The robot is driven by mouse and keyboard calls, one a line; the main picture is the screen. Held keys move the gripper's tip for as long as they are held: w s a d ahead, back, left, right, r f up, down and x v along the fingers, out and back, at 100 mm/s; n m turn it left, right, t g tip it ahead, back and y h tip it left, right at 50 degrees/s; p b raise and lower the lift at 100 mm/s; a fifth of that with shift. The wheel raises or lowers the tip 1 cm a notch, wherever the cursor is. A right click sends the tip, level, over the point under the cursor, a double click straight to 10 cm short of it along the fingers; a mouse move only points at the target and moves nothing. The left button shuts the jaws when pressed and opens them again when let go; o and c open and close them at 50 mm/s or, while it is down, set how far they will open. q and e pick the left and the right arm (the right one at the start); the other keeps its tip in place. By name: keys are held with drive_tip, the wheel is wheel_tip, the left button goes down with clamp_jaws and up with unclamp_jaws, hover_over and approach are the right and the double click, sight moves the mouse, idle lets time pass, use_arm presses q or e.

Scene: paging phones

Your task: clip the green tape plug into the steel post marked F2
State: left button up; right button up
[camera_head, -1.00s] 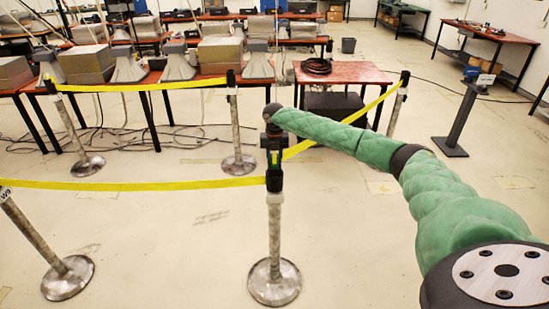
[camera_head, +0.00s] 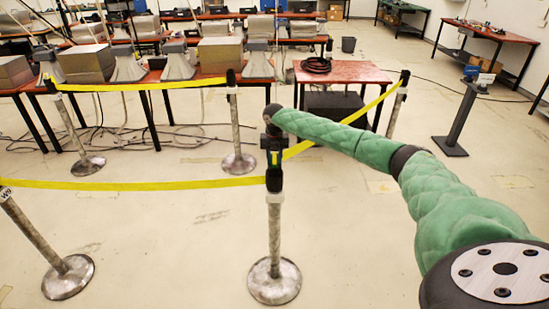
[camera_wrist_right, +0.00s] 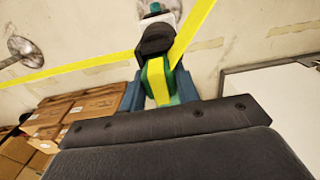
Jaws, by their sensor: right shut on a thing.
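My right gripper (camera_head: 273,158) is at the black head of the middle steel post (camera_head: 275,232). In the right wrist view, my right gripper (camera_wrist_right: 159,92) is shut on the green plug (camera_wrist_right: 176,99), with yellow tape (camera_wrist_right: 157,80) over it. The plug is right against the black post head (camera_wrist_right: 156,40); I cannot tell whether it is seated. In the head view the plug is mostly hidden by the gripper. No F2 mark is readable on this post. My left gripper is not in view.
Yellow tape (camera_head: 150,185) runs left from the middle post. A post marked W9 (camera_head: 35,235) stands at the left, and others stand behind (camera_head: 235,125). A red table (camera_head: 345,73) is at the back.

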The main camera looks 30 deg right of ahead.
drive_tip(key=shift+f, duration=0.35)
drive_tip(key=o, duration=0.7)
